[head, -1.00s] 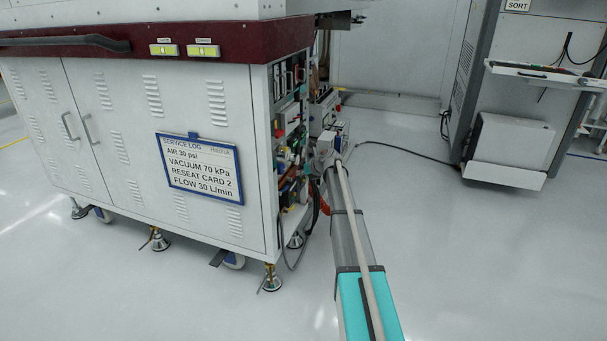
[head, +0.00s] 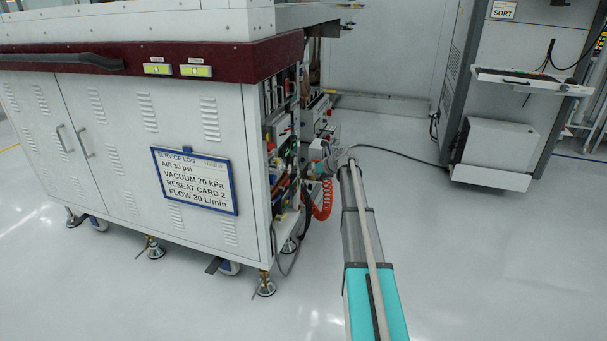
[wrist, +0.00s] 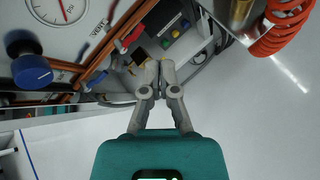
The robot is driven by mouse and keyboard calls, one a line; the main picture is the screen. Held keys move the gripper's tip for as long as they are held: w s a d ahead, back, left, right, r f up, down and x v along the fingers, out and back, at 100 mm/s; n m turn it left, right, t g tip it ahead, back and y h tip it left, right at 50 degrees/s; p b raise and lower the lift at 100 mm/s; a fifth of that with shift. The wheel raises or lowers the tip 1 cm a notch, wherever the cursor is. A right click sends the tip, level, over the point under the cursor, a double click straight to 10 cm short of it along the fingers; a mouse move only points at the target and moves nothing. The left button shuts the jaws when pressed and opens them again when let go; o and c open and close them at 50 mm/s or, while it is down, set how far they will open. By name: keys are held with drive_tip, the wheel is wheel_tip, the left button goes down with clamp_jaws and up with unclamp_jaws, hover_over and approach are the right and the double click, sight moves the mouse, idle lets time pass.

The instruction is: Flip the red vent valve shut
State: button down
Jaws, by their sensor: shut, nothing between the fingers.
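The red valve handle (wrist: 132,36) shows in the upper middle of the wrist view, beside a copper-coloured pipe and near a small label reading VENT (wrist: 97,29). It slants relative to the pipe; whether the valve is open or shut is unclear. My gripper (wrist: 159,68) is shut and empty, below and right of the red handle in the picture, apparently apart from it. In the head view my gripper's end is small beside the machine's open side, and the red valve cannot be made out there.
A blue lever (wrist: 97,78), blue knob (wrist: 31,70) and pressure gauge (wrist: 55,12) lie left of my gripper. An orange coiled hose (wrist: 284,25) and a metal cylinder (wrist: 241,16) are at upper right.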

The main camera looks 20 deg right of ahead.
drive_tip(key=shift+s+d+r+p, duration=0.3)
drive_tip(key=shift+d+r+p, duration=0.1)
drive_tip(key=shift+d+r, duration=0.2)
drive_tip(key=shift+s+d+r+p, duration=0.25)
drive_tip(key=shift+d+r+p, duration=0.2)
drive_tip(key=shift+d, duration=0.25)
drive_tip(key=s+a+f+n+g+p, duration=0.1)
drive_tip(key=s+a+f+n+g, duration=0.15)
drive_tip(key=s+a+n, duration=0.8)
drive_tip(key=s+a+f+n+g+p, duration=0.1)
drive_tip(key=s+a+n+g, duration=0.2)
drive_tip(key=s+a+n, duration=0.7)
drive_tip(key=s+a+n+g+h+p, duration=0.1)
drive_tip(key=s+a+n+g+h, duration=0.1)
drive_tip(key=s+a+n, duration=0.6)
drive_tip(key=s+a+n+g+h+p, duration=0.2)
drive_tip(key=s+a+n, duration=0.4)
drive_tip(key=s, duration=0.5)
wheel_tip(320, 180, up, 38)
drive_tip(key=n+p, duration=0.1)
drive_tip(key=p, duration=3.5)
drive_tip(key=shift+w+d+p, duration=0.2)
drive_tip(key=shift+d+p, duration=0.05)
drive_tip(key=shift+p, duration=0.1)
drive_tip(key=shift+f, duration=0.1)
